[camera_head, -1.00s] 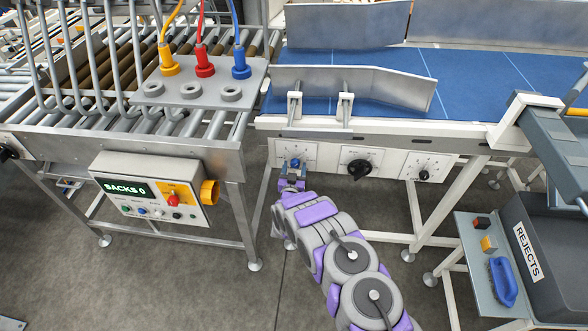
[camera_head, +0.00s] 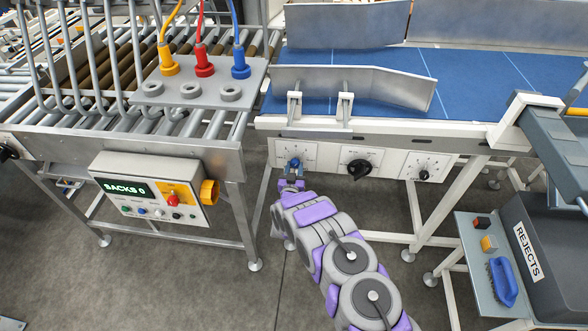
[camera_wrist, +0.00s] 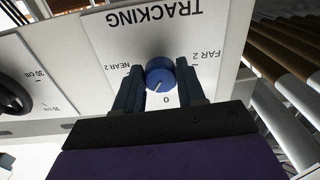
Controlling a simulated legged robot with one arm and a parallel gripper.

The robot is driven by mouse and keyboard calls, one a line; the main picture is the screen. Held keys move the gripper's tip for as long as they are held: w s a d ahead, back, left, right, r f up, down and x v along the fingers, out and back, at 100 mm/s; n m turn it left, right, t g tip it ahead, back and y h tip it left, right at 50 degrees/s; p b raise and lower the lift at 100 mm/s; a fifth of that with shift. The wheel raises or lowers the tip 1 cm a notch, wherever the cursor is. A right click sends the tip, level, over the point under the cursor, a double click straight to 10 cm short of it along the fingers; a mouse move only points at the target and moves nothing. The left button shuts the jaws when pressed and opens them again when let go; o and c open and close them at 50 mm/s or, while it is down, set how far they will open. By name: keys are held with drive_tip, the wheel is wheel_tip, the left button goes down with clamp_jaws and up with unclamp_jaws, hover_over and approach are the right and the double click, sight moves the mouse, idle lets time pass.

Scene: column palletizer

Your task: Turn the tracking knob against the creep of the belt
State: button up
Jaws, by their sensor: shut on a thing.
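The tracking knob is a round blue knob (camera_wrist: 160,76) with a white pointer line, on a white panel (camera_wrist: 110,40) marked TRACKING, NEAR 2, 0 and FAR 2. Its line points slightly to the NEAR side of the 0. My gripper (camera_wrist: 160,88) is shut on it, one dark finger on each side. In the head view the knob (camera_head: 294,163) shows just beyond my gripper (camera_head: 292,180), on the left panel under the belt's edge. The blue belt (camera_head: 385,62) lies above, with thin pale lines across it.
A black knob (camera_head: 359,167) and a smaller dark knob (camera_head: 423,174) sit on panels to the right. A SACKS 0 control box (camera_head: 150,190) hangs at left. A REJECTS bin (camera_head: 540,240) stands at right. Metal guides (camera_head: 350,85) stand over the belt.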

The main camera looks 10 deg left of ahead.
drive_tip(key=n, duration=0.4)
drive_tip(key=shift+b, duration=0.3)
drive_tip(key=n, duration=0.3)
drive_tip(key=shift+n, duration=0.3)
drive_tip(key=n, duration=0.4)
drive_tip(key=shift+s+r, duration=0.1)
drive_tip(key=shift+n, duration=1.7)
drive_tip(key=o, duration=1.1)
drive_tip(key=shift+a, duration=0.15)
drive_tip(key=shift+c, duration=0.2)
